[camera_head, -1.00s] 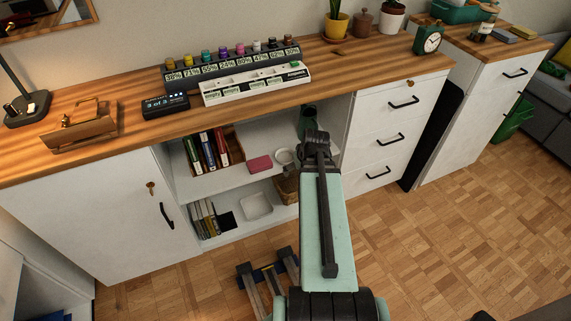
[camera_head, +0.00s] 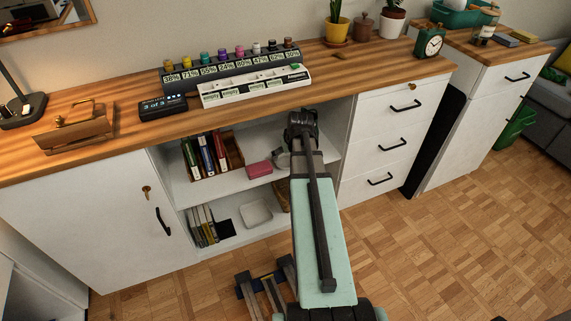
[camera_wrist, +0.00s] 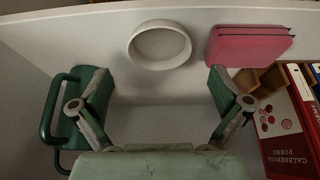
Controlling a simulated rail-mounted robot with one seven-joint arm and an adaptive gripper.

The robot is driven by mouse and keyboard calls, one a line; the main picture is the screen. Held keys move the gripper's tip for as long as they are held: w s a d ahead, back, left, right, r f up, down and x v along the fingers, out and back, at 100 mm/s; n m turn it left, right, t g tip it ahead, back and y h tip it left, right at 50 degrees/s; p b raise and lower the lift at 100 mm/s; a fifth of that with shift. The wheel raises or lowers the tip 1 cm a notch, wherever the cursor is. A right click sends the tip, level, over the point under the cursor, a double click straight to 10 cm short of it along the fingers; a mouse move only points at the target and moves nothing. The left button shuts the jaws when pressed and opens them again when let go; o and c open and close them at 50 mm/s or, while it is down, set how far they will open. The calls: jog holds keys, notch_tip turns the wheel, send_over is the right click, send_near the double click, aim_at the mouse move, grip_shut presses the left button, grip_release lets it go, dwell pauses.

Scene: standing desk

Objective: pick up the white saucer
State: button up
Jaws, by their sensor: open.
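The white saucer (camera_wrist: 160,45) is a round, low-rimmed dish on the upper open shelf, at the top middle of the wrist view. In the head view it is mostly hidden by my arm. My gripper (camera_wrist: 157,76) is open and empty. Its two green-padded fingers are spread wide, and the saucer lies beyond their tips, roughly centred between them. No contact with it shows.
A pink box (camera_wrist: 250,45) lies right of the saucer in the wrist view, with red books (camera_wrist: 290,125) farther right. A green thing with a loop handle (camera_wrist: 52,110) stands close by the left finger. The desktop (camera_head: 225,110) is above.

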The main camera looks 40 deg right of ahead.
aim_at(285, 163)
jog(key=b+x, duration=0.1)
jog(key=x, duration=0.4)
jog(key=shift+c, duration=0.4)
jog(key=c, duration=1)
jog(key=shift+c, duration=0.2)
jog(key=shift+r, duration=0.1)
